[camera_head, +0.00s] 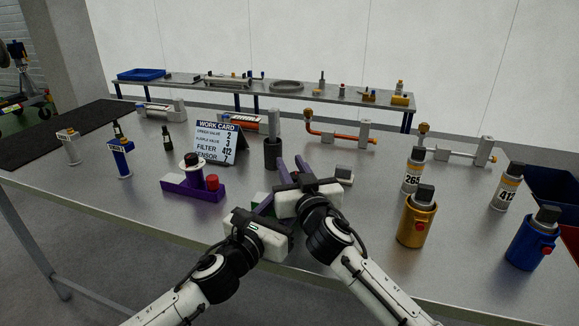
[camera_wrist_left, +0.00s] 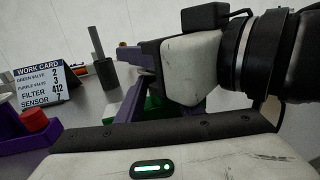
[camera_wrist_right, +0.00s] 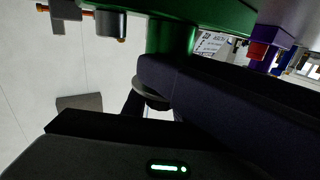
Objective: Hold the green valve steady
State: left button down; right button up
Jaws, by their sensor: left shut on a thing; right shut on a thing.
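The green valve (camera_head: 260,197) is mostly hidden behind my grippers in the head view. Green parts of it show between the fingers in the left wrist view (camera_wrist_left: 154,102). Its green body (camera_wrist_right: 175,35) looms close in the right wrist view, with a grey disc beside my finger. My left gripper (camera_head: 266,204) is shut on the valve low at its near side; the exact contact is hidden. My right gripper (camera_head: 292,166) is over the valve from the right, shut on its upper part, as far as I can tell. The two grippers are very close together.
A purple valve (camera_head: 180,187) with a red cap stands left of my grippers. The work card (camera_head: 216,143) and a dark cylinder holder (camera_head: 272,155) are behind. Gold (camera_head: 417,222) and blue (camera_head: 530,243) canister holders stand right. Bare table lies between the grippers and the gold holder.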

jog(key=shift+r, duration=0.1)
dwell(0.3)
jog(key=o, duration=1.1)
notch_tip(320, 180, up, 10)
jog(key=shift+f, duration=0.1)
